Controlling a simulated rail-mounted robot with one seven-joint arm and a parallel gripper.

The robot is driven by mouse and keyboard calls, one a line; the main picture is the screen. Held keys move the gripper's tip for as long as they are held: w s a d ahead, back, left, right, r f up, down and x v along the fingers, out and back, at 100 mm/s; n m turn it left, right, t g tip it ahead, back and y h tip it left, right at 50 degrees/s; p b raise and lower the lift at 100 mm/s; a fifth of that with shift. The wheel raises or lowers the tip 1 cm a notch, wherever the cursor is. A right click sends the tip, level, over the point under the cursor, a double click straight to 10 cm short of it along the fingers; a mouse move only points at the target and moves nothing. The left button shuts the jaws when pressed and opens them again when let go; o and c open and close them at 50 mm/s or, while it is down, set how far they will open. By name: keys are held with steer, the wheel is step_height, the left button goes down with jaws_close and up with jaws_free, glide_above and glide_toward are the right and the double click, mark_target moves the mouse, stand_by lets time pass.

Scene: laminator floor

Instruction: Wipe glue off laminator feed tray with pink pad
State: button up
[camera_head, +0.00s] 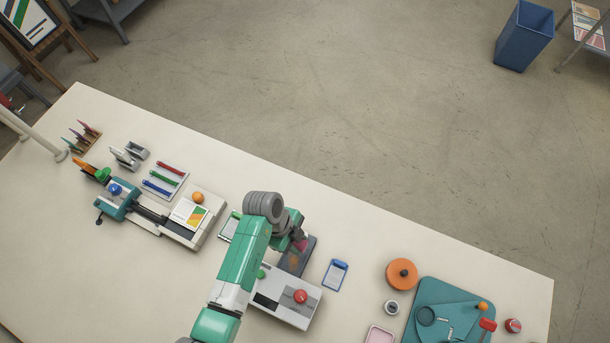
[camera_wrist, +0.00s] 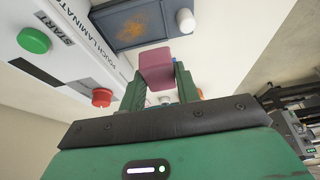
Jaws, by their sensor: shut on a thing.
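My gripper (camera_wrist: 160,76) is shut on the pink pad (camera_wrist: 157,60), with a green finger on each side of it. In the head view the pad (camera_head: 303,244) shows small beside my wrist, over the far end of the feed tray. The feed tray (camera_wrist: 101,14) is a dark grey plate on the pouch laminator (camera_wrist: 45,68). A brown-orange glue smear (camera_wrist: 135,22) lies on its middle; it also shows in the head view (camera_head: 293,260). My arm hides part of the laminator.
The laminator has a green start button (camera_wrist: 34,40) and a red button (camera_wrist: 102,97). A blue clipboard (camera_head: 336,274) lies right of the tray. A paper trimmer (camera_head: 180,229) stands left of my arm.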

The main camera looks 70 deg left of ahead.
steer(key=shift+s+d, duration=0.2)
steer(key=shift+s, duration=0.15)
steer(key=shift+f, duration=0.2)
